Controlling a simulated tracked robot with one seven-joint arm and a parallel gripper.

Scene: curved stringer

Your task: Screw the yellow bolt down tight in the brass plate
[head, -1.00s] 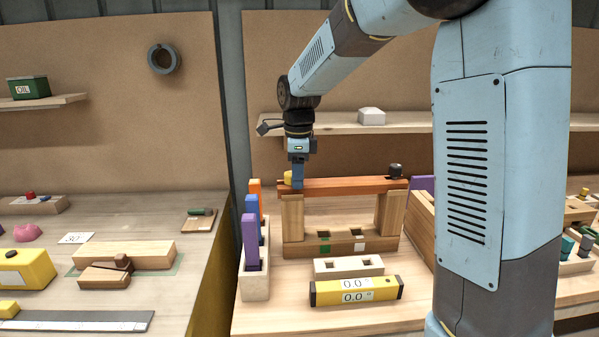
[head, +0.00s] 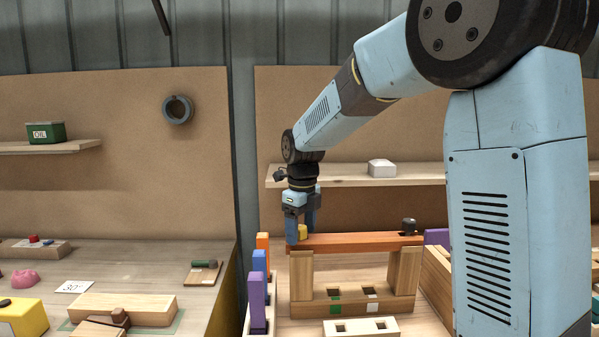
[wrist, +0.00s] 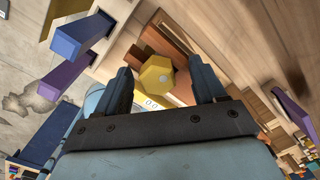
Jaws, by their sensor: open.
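The yellow bolt (head: 302,231) stands at the left end of the reddish-brown beam (head: 350,243) in the head view. In the wrist view its six-sided yellow head (wrist: 157,74) lies between my two fingers. My gripper (head: 301,232) points down over that end of the beam and is open. In the wrist view a gap shows between the head and each finger of my gripper (wrist: 163,89). The bolt's shank is hidden below its head.
The beam rests on two wooden posts (head: 302,276). A dark knob (head: 408,227) stands at the beam's right end. Upright orange (head: 263,242), blue (head: 259,262) and purple (head: 257,291) blocks stand close on the left. A shelf (head: 340,174) with a white box (head: 382,168) is behind.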

